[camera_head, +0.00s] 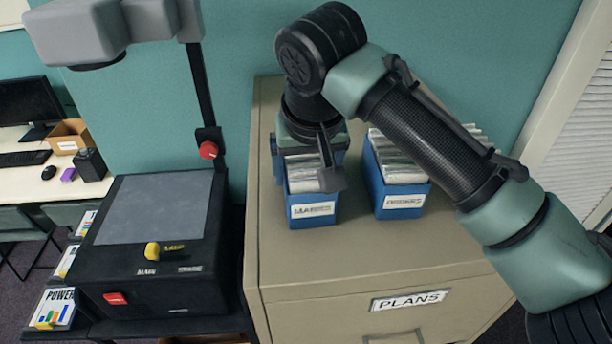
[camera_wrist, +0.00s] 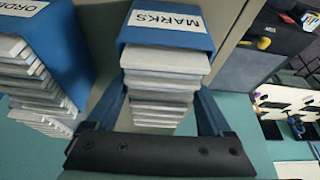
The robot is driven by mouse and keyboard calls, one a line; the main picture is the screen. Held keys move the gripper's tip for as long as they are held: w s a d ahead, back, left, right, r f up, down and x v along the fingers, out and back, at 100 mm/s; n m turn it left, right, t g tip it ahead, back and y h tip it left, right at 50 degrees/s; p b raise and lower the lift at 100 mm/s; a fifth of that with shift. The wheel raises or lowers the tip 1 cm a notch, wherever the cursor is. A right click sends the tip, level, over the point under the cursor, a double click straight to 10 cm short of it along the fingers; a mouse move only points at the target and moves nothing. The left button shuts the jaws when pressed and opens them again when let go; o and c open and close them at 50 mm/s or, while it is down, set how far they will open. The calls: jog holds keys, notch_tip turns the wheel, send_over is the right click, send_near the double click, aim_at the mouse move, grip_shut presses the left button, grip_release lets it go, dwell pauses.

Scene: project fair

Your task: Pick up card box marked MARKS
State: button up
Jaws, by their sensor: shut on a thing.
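The blue card box marked MARKS (camera_head: 312,221) stands on top of the filing cabinet in the head view, filled with pale cards. Its label reads clearly in the wrist view, where the box (camera_wrist: 140,34) is at the top centre. My gripper (camera_wrist: 160,94) is shut on this box, with one finger along each side of it. In the head view my gripper and wrist cover the back of the box. I cannot tell any gap under the box.
A second blue card box (camera_head: 403,201) stands close on the right; its label starts with ORDE in the wrist view. The beige cabinet (camera_head: 350,262) has a PLANS drawer and clear top in front. A black overhead projector (camera_head: 160,262) stands left; the wall is behind.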

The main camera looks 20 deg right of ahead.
jog(key=shift+c, duration=0.8)
jog(key=shift+r, duration=0.1)
